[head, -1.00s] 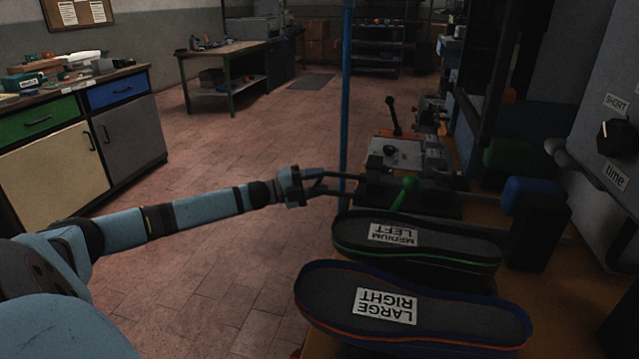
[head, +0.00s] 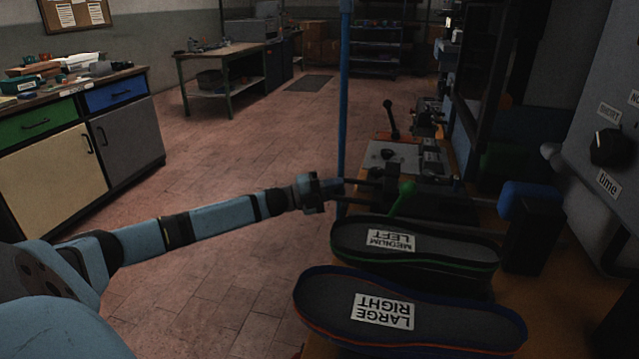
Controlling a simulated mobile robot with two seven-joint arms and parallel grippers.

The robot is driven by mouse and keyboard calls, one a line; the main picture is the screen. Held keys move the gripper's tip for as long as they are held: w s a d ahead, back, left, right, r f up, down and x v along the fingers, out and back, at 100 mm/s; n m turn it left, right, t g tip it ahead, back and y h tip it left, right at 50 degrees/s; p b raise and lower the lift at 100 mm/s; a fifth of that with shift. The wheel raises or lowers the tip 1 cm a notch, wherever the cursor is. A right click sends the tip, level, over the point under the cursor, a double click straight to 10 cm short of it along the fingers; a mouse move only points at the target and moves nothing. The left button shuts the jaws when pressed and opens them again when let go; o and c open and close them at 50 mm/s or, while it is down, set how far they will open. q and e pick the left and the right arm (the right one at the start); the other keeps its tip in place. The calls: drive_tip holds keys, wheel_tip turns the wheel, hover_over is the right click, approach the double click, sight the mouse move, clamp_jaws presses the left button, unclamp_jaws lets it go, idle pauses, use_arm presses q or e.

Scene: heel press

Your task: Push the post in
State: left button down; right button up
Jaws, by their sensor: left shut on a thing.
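The post shows as a dark, roughly level bar (head: 368,184) beside the green-knobbed lever (head: 405,188). Its details are hard to make out in the dim light. My left gripper (head: 352,188) reaches in from the left and is shut on the post's near end, just left of the green lever. The fingertips are dark against the dark press parts, so their exact contact is unclear. My right gripper is not in view.
Two soles, marked MEDIUM LEFT (head: 450,247) and LARGE RIGHT (head: 460,326), lie in front of the gripper. A blue-topped block (head: 530,200) and a dial panel (head: 608,185) stand at right.

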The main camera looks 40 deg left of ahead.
use_arm(q)
drive_tip(key=d, duration=0.1)
drive_tip(key=w+d, duration=0.1)
drive_tip(key=d, duration=0.1)
drive_tip(key=shift+w+d, duration=0.1)
drive_tip(key=shift+w, duration=0.25)
drive_tip(key=c, duration=1.1)
unclamp_jaws()
drive_tip(key=shift+c, duration=0.2)
drive_tip(key=p+v, duration=0.1)
drive_tip(key=v, duration=1.3)
drive_tip(key=shift+p, duration=0.4)
drive_tip(key=shift+r, duration=0.1)
